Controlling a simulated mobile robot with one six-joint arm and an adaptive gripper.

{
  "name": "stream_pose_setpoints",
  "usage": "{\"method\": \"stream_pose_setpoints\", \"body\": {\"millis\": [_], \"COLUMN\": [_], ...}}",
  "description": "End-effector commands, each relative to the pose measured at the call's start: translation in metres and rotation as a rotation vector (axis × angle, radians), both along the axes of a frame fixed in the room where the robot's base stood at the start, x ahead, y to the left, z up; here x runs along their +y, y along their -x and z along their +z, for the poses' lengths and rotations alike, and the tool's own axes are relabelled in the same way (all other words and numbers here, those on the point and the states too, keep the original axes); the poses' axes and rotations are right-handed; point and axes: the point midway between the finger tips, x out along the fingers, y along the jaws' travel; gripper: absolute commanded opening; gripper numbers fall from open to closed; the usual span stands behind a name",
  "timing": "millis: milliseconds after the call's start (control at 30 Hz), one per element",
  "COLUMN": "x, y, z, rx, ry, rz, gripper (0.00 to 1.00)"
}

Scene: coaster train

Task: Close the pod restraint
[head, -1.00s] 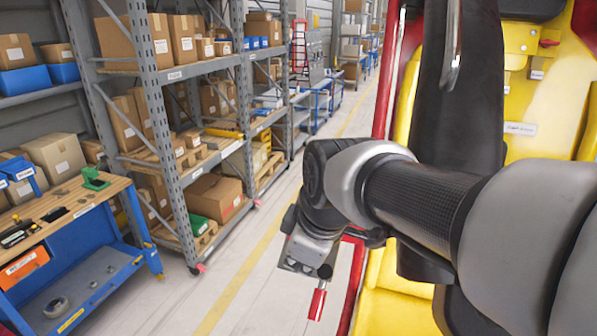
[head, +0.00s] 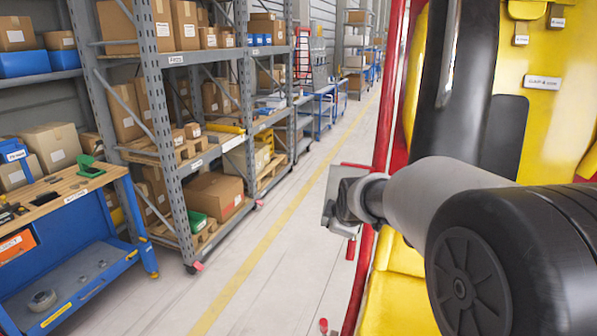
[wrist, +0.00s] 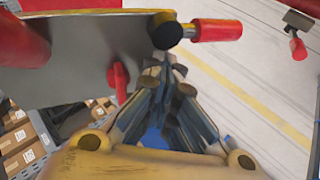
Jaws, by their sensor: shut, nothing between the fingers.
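The yellow pod (head: 545,60) fills the right of the head view, with a long black padded bar (head: 455,85) upright in front of its seat; this looks like the restraint. A bright metal strip runs along the bar's upper part. My gripper (wrist: 168,80) is shut and empty in the wrist view. Its fingertips are close to a grey metal plate (wrist: 85,60), just below a black round end with a red handle (wrist: 216,30); I cannot tell whether they touch.
The pod's red frame (head: 385,110) rises left of the seat. A clear floor aisle (head: 275,245) with a yellow line runs beside it. Shelves with boxes (head: 215,195) and a blue workbench (head: 95,245) stand on the left. Another red handle (wrist: 299,48) shows in the wrist view.

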Motion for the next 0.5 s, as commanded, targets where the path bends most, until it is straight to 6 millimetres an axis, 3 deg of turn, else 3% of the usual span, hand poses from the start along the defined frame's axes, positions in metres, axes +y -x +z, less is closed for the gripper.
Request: {"method": "stream_pose_setpoints", "body": {"millis": [33,200,500], "x": [-0.008,-0.024,-0.044], "y": [-0.017,-0.065,-0.121], "z": [-0.015,-0.041,-0.063], "rx": [0.003,-0.005,-0.093], "ry": [-0.001,0.002,0.034], "rz": [-0.006,-0.002,0.0], "gripper": [0.0,0.0,0.0]}}
